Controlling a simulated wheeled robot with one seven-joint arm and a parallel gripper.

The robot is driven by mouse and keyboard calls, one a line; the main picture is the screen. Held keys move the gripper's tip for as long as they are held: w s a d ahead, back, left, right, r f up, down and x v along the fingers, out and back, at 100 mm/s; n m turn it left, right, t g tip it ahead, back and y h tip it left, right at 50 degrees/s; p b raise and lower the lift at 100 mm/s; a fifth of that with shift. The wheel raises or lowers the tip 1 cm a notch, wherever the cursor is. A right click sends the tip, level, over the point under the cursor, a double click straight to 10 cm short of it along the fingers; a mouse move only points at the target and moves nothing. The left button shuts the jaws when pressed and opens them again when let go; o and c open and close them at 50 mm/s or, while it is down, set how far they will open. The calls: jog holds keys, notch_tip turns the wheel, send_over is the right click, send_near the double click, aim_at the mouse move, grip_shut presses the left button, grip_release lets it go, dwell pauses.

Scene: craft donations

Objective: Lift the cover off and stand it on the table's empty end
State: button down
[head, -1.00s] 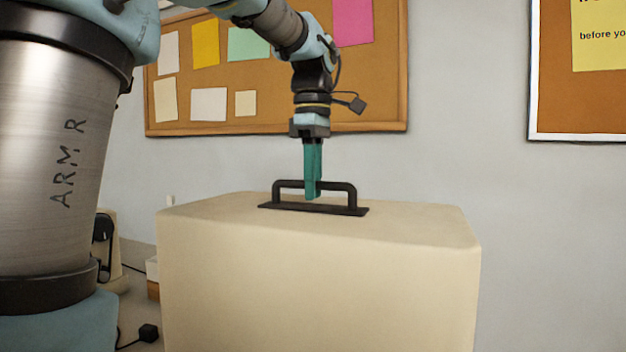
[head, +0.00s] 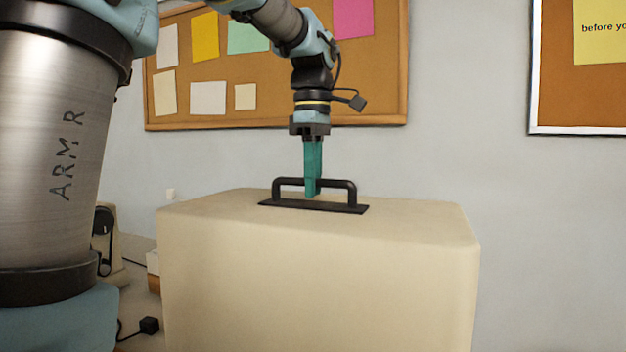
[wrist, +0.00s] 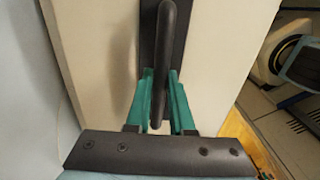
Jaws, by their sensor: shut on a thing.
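The cover (head: 320,270) is a large beige box shape with rounded edges, upright in the middle of the head view. A black bar handle (head: 345,187) stands on its top. My gripper (head: 312,190) comes straight down from above, its green fingers shut on the middle of the handle bar. In the wrist view the handle (wrist: 165,60) runs between the two fingers (wrist: 163,105), above the pale cover top (wrist: 95,50). The cover's lower edge is out of the head view, so I cannot tell whether it is raised. Whatever is under it is hidden.
A beige machine with a dark part (head: 106,235) and a dark plug on a cord (head: 149,325) are left of the cover, partly behind my arm. Another machine (wrist: 280,45) shows at right in the wrist view. Cork boards (head: 280,105) hang on the wall behind.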

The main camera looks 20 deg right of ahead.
jog(key=c, duration=0.7)
grip_release()
